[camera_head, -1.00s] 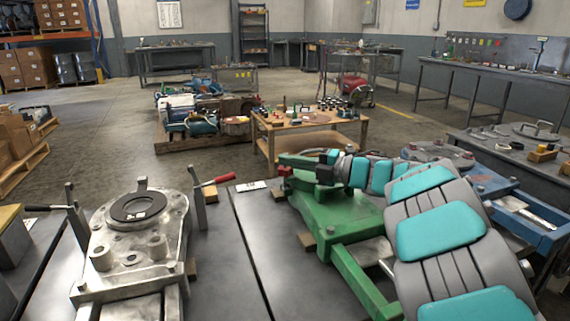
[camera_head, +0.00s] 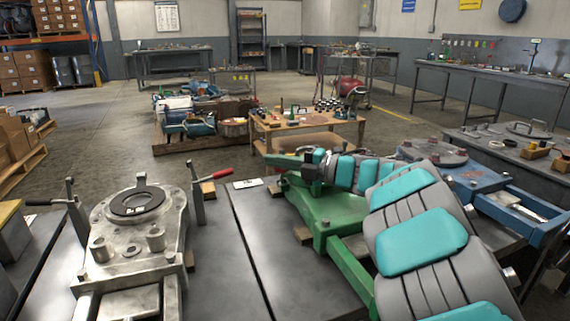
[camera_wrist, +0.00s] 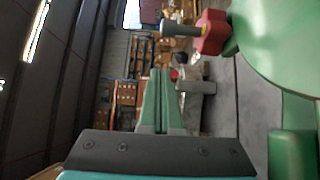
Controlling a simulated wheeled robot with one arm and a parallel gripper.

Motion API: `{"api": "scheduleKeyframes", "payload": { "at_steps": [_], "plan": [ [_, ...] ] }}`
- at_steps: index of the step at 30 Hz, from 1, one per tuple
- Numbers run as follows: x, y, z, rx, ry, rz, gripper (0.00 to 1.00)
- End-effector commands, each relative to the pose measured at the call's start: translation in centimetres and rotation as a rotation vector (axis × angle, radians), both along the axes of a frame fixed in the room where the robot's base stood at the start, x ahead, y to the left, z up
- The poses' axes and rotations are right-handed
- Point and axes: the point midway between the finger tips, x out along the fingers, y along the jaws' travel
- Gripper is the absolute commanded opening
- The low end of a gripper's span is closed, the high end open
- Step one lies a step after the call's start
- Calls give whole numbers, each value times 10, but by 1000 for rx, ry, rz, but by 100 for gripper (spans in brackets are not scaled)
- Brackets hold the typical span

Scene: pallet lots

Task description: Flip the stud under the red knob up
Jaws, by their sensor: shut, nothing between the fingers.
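The red knob (camera_wrist: 212,32) shows at the upper right of the wrist view. A grey stud (camera_wrist: 180,29) sticks out from its left side in that picture, close to the green fixture (camera_wrist: 280,50). My gripper (camera_wrist: 158,75) has its green fingers shut together, empty. The fingertips lie to the left of the knob and a little below the stud in the picture, apart from both. In the head view the green fixture (camera_head: 335,208) stands on the dark bench, and my gripper is at its far end. My arm hides the knob and stud there.
A blue fixture (camera_head: 470,178) is at right, beyond my arm. The dark bench top (camera_head: 220,270) between the silver and green fixtures is mostly clear.

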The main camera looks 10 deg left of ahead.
Motion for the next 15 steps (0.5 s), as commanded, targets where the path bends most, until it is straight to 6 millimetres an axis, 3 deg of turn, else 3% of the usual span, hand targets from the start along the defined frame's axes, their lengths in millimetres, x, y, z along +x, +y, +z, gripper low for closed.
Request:
{"api": "scheduleKeyframes", "payload": {
  "at_steps": [9, 15],
  "plan": [
    [-11, -63, -3, -3, 0, -6, 0],
    [-17, -90, -4, -3, 0, -5, 0]
  ]
}}
